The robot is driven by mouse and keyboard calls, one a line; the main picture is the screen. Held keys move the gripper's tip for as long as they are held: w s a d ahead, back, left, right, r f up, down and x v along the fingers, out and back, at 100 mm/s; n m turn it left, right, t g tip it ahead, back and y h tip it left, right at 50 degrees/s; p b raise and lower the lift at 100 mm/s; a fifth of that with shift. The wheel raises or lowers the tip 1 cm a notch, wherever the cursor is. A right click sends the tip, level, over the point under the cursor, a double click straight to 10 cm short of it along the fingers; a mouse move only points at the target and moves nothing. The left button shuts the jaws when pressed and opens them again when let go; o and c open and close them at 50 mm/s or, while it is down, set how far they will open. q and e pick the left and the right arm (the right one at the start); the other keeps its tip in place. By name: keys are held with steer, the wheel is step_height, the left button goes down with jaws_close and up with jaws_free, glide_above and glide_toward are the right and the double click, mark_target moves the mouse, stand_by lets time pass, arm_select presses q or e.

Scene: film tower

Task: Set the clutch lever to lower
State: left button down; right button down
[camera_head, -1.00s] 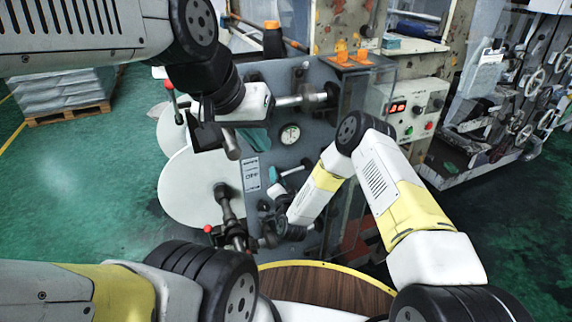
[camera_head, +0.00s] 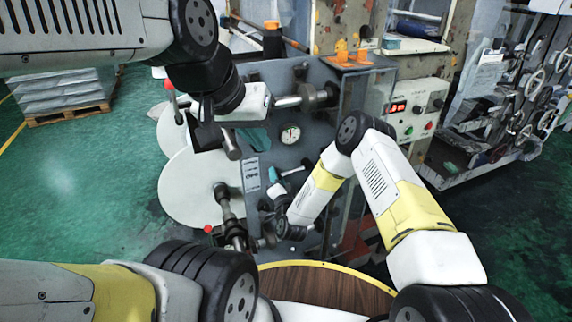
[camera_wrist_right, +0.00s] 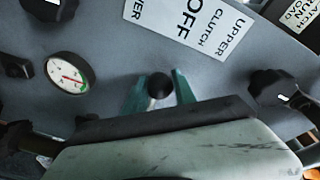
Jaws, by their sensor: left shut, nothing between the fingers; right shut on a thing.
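The clutch lever's black ball knob (camera_wrist_right: 160,85) shows in the right wrist view, between the teal fingers of my right gripper (camera_wrist_right: 160,94). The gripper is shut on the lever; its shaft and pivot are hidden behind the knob. The white clutch label (camera_wrist_right: 190,22) reads UPPER, OFF and a partly cut-off LOWER, and lies just above the knob in that view. In the head view my right gripper (camera_head: 273,174) is at the grey panel, beside the label plate (camera_head: 251,176). My left gripper (camera_head: 255,138) is higher, in front of the panel, shut and empty.
A round gauge (camera_head: 290,133) is on the panel, with a dark selector knob (camera_wrist_right: 275,85) near the label. A spool shaft (camera_head: 305,97), white discs (camera_head: 195,190) and a red-knobbed lever (camera_head: 208,229) stand close to the grippers.

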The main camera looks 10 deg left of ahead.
steer(key=shift+f, duration=0.15)
steer(key=shift+d+f+n, duration=0.15)
steer(key=shift+f+n, duration=0.95)
steer(key=shift+f, duration=0.1)
steer(key=shift+w+d+f+n+t+y, duration=0.15)
steer(key=shift+d+f+n, duration=0.1)
steer(key=shift+f+n, duration=0.45)
steer(key=shift+w+d+f+n+t+y, duration=0.1)
steer(key=shift+w+d+f+n, duration=0.1)
steer(key=shift+f+n, duration=0.45)
steer(key=shift+w+d+f+n+t+y, duration=0.15)
steer(key=shift+d+f+n, duration=0.1)
steer(key=shift+f+n, duration=0.45)
steer(key=c, duration=1)
jaws_free()
